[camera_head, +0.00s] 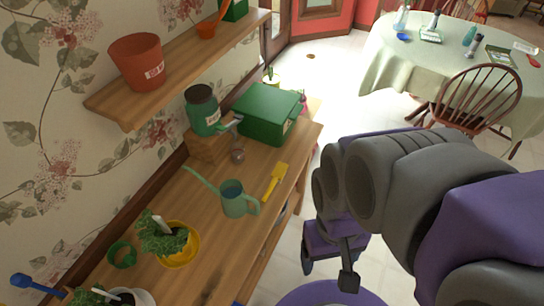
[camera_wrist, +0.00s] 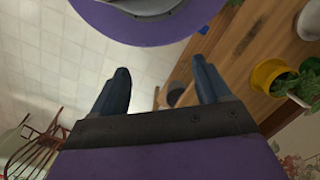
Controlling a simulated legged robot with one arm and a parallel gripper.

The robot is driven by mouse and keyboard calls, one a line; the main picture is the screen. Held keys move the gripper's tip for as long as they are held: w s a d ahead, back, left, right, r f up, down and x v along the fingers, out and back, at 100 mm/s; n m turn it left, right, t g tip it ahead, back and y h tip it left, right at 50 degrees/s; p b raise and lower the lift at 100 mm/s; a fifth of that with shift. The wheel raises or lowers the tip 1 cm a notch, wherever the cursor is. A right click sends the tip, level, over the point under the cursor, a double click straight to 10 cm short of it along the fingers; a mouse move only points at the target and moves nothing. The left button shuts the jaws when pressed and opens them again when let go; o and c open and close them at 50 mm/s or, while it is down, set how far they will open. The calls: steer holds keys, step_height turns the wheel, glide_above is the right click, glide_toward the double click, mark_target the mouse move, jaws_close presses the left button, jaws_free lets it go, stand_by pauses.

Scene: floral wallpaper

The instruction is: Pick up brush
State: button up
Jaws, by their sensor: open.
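I cannot make out a clear brush. A small pale item with an upright handle (camera_head: 432,29) lies on the far round table, but it is too small to tell whether it is a brush. My gripper (camera_head: 328,270) hangs open and empty to the right of the wooden bench (camera_head: 228,262), above the floor. In the wrist view its two dark fingers stand apart with nothing between them (camera_wrist: 160,78).
Pale floor (camera_head: 335,100) lies between.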

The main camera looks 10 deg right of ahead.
stand_by(0.4)
steer(key=m+t+p, duration=0.2)
steer(key=m, duration=0.5)
glide_above(275, 178)
step_height(275, 178, down, 14)
step_height(275, 178, down, 18)
steer(key=b, duration=0.2)
steer(key=shift+r+b, duration=0.25)
steer(key=shift+b, duration=0.15)
steer(key=shift+c, duration=0.2)
steer(key=c, duration=1.2)
steer(key=shift+c, duration=0.2)
